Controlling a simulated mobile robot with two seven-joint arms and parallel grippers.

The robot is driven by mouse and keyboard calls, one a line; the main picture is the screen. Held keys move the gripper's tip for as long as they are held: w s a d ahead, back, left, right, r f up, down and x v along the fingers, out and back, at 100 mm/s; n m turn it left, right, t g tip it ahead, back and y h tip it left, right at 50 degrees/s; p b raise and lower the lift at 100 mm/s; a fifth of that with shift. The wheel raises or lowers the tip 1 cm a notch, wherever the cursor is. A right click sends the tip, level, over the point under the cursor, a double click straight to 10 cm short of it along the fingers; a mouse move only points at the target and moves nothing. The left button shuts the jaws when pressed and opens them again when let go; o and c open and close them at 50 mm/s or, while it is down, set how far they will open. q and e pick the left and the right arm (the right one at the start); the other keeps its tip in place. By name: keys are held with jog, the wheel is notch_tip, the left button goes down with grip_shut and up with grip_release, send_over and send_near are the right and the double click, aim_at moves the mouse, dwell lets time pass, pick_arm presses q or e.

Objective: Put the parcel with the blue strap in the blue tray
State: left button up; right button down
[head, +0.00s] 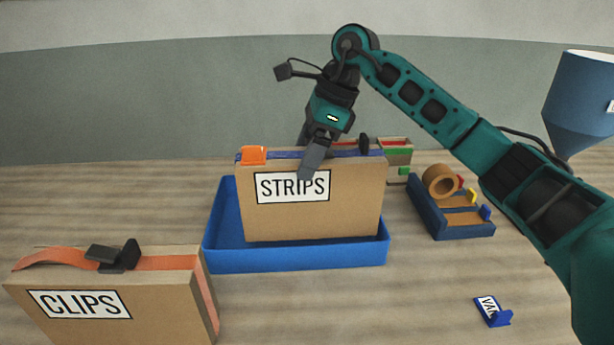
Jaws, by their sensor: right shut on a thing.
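The parcel with the blue strap (350,205) is a brown upright box labelled STRIPS. Its blue strap (290,154) runs along the top, with an orange piece (254,155) at the left end and a dark buckle (364,144) near the right. My right gripper (312,165) reaches down from above and is shut on the parcel at its top. The blue tray (290,261) lies on the table, with the parcel within its outline. I cannot tell whether the parcel's bottom touches the tray floor. My left gripper is out of view.
A brown CLIPS parcel (150,322) with an orange strap stands at the front left. A blue rack (455,226) with a tape roll (440,181) is right of the tray. A small label holder (493,312) lies front right. A box with coloured clips (398,160) stands behind.

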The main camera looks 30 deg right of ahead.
jog(key=shift+f, duration=2.35)
grip_release()
jog(key=shift+f, duration=0.1)
jog(key=v, duration=1.2)
